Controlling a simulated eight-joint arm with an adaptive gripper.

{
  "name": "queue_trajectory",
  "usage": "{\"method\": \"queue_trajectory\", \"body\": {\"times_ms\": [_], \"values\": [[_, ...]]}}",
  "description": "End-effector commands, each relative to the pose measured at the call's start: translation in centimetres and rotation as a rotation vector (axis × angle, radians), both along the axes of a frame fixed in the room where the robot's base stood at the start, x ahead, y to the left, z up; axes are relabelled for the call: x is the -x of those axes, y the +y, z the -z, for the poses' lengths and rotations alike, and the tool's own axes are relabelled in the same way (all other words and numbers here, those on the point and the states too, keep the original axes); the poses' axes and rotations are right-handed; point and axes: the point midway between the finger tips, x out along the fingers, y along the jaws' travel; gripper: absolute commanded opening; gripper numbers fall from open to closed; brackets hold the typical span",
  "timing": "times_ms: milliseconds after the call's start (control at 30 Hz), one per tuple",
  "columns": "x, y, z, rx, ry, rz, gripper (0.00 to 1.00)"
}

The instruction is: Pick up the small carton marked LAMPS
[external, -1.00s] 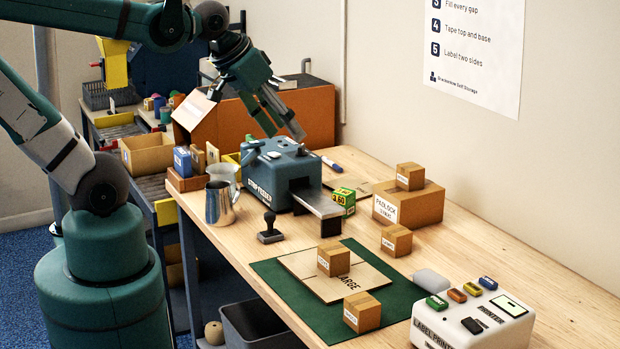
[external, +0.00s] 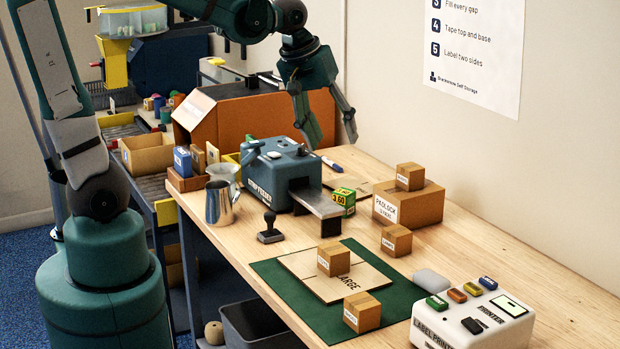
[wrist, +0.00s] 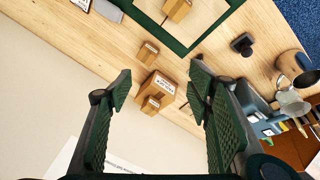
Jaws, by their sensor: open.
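Several small brown cartons with white labels are in the external view; the print is too small for me to tell which says LAMPS. One small carton (external: 410,177) sits on the larger PADLOCK carton (external: 425,205). Another small carton (external: 397,241) stands on the bare table. A third (external: 333,259) is on the flat LARGE carton, and one more (external: 362,312) is at the green mat's front edge. My gripper (external: 331,135) is open and empty, high above the table's back. In the wrist view, the stacked small carton (wrist: 151,106) and the PADLOCK carton (wrist: 158,86) show between my fingers.
The strip feeder (external: 280,175), a green-yellow box (external: 343,199), a metal jug (external: 219,203) and a stamp (external: 269,230) stand left of the cartons. The label printer (external: 472,320) is at front right. Bare table lies right of the PADLOCK carton, before the wall.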

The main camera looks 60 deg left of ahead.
Motion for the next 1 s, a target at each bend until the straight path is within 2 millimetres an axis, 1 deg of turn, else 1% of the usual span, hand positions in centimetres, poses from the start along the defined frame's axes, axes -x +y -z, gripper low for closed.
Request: {"method": "queue_trajectory", "body": {"times_ms": [33, 100, 367, 567, 867, 1000], "values": [[-0.8, 0.0, 0.4, 0.009, 0.012, -0.024, 0.51], [-1.7, -0.1, 0.9, 0.023, 0.026, -0.061, 0.51], [-4.9, -0.3, 3.2, 0.069, 0.082, -0.199, 0.51], [-7.4, -0.4, 5.3, 0.100, 0.125, -0.307, 0.51], [-10.9, -0.7, 9.0, 0.136, 0.187, -0.473, 0.51], [-12.5, -0.8, 11.0, 0.149, 0.215, -0.551, 0.51]]}}
